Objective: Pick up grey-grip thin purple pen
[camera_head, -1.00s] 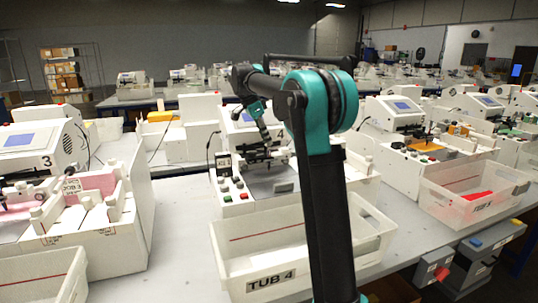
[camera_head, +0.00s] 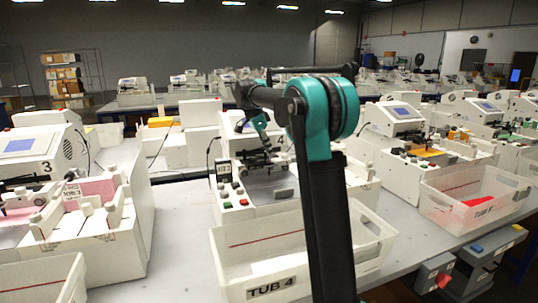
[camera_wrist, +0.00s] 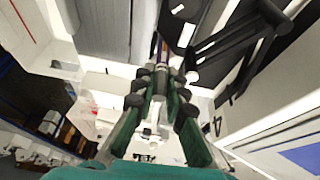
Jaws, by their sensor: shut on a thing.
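My gripper (camera_wrist: 161,82) is shut on a thin pen (camera_wrist: 162,50) in the wrist view. The pen stands out beyond the fingertips, with purple colour on its shaft; its lower part is hidden between the black finger pads. In the head view my gripper (camera_head: 268,143) is at the front of the white middle plotter (camera_head: 228,150), over its dark carriage parts. The pen is too small to make out in the head view, and I cannot tell there whether it touches its holder.
An empty white tub marked TUB 4 (camera_head: 225,262) stands in front of the middle plotter. Plotter 3 (camera_head: 125,235) is at the left and another plotter (camera_head: 400,150) at the right. TUB 5 (camera_head: 450,205) holds a red thing. Grey table top (camera_head: 180,260) is bare between plotter 3 and TUB 4.

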